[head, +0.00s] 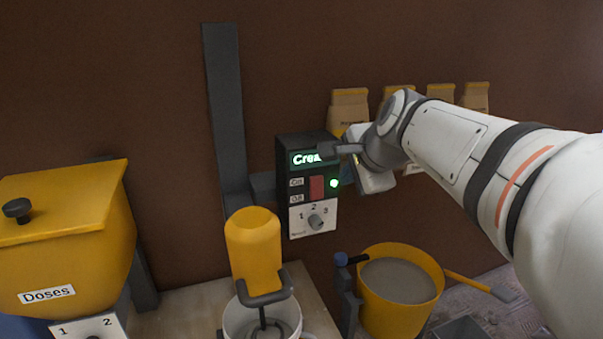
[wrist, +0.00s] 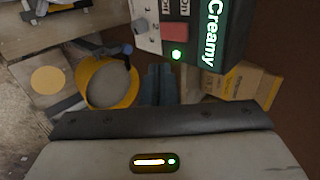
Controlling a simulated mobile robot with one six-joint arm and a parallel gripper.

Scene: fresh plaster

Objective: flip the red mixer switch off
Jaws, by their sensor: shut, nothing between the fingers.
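The red mixer switch (head: 317,187) is on the dark control box (head: 285,165), between the On and Off labels at its left and a lit green lamp (head: 334,183) at its right. Its tilt is too small to tell. The switch also shows in the wrist view (wrist: 202,32), beside the lamp and the display reading "Creamy". My gripper (head: 326,151) is shut and empty, in front of the box's upper right, above the switch, covering the end of the display word. In the wrist view the closed fingers (wrist: 158,72) point below the lamp. I cannot tell contact.
A dial (head: 316,221) marked 1 2 3 sits below the switch. The yellow mixer (head: 253,245) stands over a white bucket at the lower left. A yellow bucket of grey mix (head: 425,312) is at the lower right. Paper bags (head: 349,105) line the wall behind my arm.

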